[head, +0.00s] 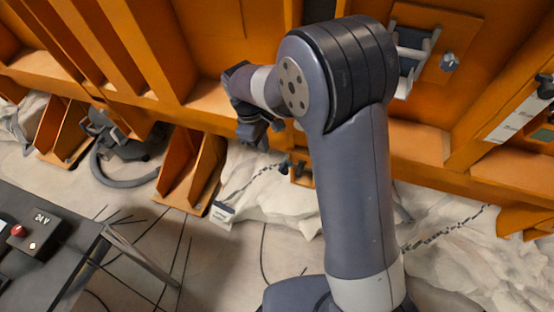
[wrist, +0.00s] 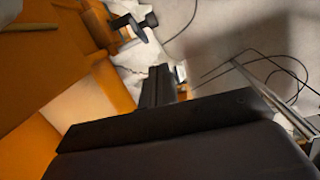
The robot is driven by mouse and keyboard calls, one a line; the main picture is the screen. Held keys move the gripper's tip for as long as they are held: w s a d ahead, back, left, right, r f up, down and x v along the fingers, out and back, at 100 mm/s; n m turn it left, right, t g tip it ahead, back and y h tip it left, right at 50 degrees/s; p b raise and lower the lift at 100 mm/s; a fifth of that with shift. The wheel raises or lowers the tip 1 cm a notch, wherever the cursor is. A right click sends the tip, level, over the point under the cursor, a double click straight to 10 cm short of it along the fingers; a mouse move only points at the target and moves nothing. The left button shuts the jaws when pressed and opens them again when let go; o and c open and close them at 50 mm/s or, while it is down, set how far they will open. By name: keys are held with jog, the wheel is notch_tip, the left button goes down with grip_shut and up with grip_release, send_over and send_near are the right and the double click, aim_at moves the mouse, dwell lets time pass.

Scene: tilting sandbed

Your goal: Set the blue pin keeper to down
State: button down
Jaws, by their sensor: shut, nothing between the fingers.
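No blue pin keeper can be made out in either view. In the head view a small orange bracket (head: 302,174) with dark fittings and a chain sits low on the orange frame, just right of and below my gripper (head: 255,133). In the wrist view a dark knobbed pin (wrist: 138,24) stands beside an orange lug; I cannot tell whether it is part of that bracket. My gripper (wrist: 163,84) also shows in the wrist view, shut and empty, apart from the pin. My arm hides part of the frame.
The orange steel frame (head: 430,150) runs across the head view, with ribs and pale sand bags below. A white tag (head: 222,212) hangs on a chain. A dark control box marked 24V (head: 38,232) stands at lower left. Cables cross the floor (head: 215,265).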

aim_at(286, 170)
jog(key=s+d+f, duration=0.1)
jog(key=d+f, duration=0.3)
jog(key=f, duration=0.2)
jog(key=shift+f+p, duration=0.3)
jog(key=shift+f, duration=0.1)
jog(key=shift+s, duration=0.1)
jog(key=shift+s+d+f+b, duration=0.1)
jog(key=shift+s+d+b, duration=0.1)
jog(key=shift+d, duration=0.4)
jog(key=shift+s+d+f+b, duration=0.1)
jog(key=shift+s+d+b, duration=0.1)
jog(key=shift+d, duration=0.35)
jog(key=shift+r, duration=0.1)
